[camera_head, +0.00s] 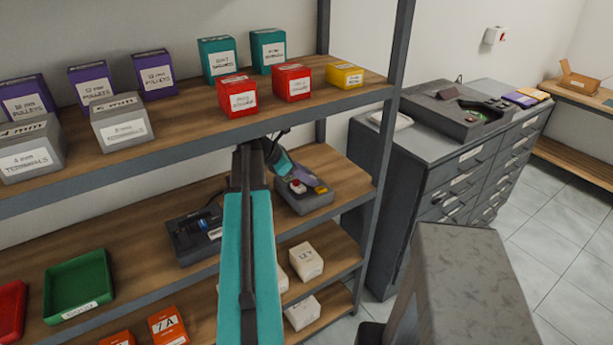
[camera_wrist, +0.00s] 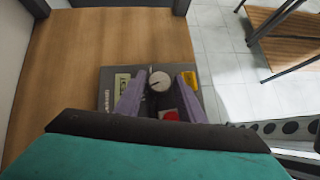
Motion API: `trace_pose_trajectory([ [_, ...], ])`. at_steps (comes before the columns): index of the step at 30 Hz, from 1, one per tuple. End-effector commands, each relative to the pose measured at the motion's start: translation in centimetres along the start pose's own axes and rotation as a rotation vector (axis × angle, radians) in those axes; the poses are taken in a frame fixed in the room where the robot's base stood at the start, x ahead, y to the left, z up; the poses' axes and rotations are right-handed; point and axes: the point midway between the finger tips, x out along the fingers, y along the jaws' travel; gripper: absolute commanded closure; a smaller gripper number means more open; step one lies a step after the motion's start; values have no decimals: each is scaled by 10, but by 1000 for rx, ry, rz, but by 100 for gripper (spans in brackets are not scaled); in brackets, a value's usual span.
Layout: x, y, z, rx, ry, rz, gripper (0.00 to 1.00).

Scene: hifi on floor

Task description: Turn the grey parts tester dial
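The grey parts tester (camera_head: 305,203) sits on the middle shelf, right of my arm in the head view. In the wrist view the tester (camera_wrist: 107,88) shows a round dial (camera_wrist: 159,82) with a pale pointer mark, a small display (camera_wrist: 122,83), a yellow label (camera_wrist: 191,79) and a red button (camera_wrist: 170,115). My gripper (camera_wrist: 162,76) has its two purple fingers apart, one on each side of the dial. A narrow gap shows beside the dial; contact is not clear. In the head view my gripper (camera_head: 311,181) is over the tester and hides the dial.
A dark device (camera_head: 194,236) stands left of the tester on the same shelf. A shelf post (camera_head: 372,215) and a grey drawer cabinet (camera_head: 420,175) are to the right. Green tray (camera_head: 78,285) lies far left.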

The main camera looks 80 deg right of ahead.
Motion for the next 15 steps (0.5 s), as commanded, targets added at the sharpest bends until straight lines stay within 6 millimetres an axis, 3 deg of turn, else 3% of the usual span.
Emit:
trace_pose_trajectory([
  [1, 0, 0, 0, 0, 0, 0, 68],
  [6, 0, 0, 0, 0, 0, 0, 95],
  [15, -2, 3, 1, 30, 2, -32, 95],
])
